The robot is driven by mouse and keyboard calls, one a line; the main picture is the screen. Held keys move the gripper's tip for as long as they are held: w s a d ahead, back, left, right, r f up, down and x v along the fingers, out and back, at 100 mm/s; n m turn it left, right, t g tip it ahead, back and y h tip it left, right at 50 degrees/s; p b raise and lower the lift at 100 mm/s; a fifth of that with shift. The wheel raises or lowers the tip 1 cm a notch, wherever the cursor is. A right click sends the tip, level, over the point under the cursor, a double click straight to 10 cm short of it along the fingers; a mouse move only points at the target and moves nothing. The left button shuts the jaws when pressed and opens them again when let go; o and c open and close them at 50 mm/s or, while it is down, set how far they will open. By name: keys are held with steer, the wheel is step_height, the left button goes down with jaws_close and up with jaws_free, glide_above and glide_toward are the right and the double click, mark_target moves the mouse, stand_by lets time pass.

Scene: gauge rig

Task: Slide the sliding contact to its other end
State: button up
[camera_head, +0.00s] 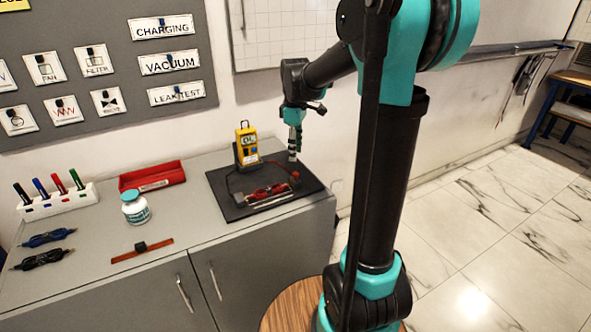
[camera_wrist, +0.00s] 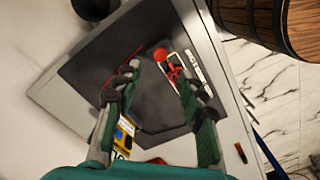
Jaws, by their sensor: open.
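A small rig lies on a dark mat (camera_head: 240,207) at the right end of the grey cabinet. It has a pale bar (camera_head: 274,201), red parts (camera_head: 266,191) and a round red knob (camera_head: 295,175). The knob also shows in the wrist view (camera_wrist: 160,54), near and between the fingertip ends. I cannot clearly make out which part is the sliding contact. A yellow meter (camera_head: 246,145) stands at the mat's back. My gripper (camera_head: 293,158) points down above the mat, near the knob. In the wrist view my gripper (camera_wrist: 160,73) is open, with nothing held.
A wooden round top (camera_head: 285,312) stands in front. The wall is close behind.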

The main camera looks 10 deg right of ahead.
mark_target(296, 173)
step_height(296, 173, down, 8)
stand_by(0.4)
steer(key=shift+c, duration=0.6)
jaws_close()
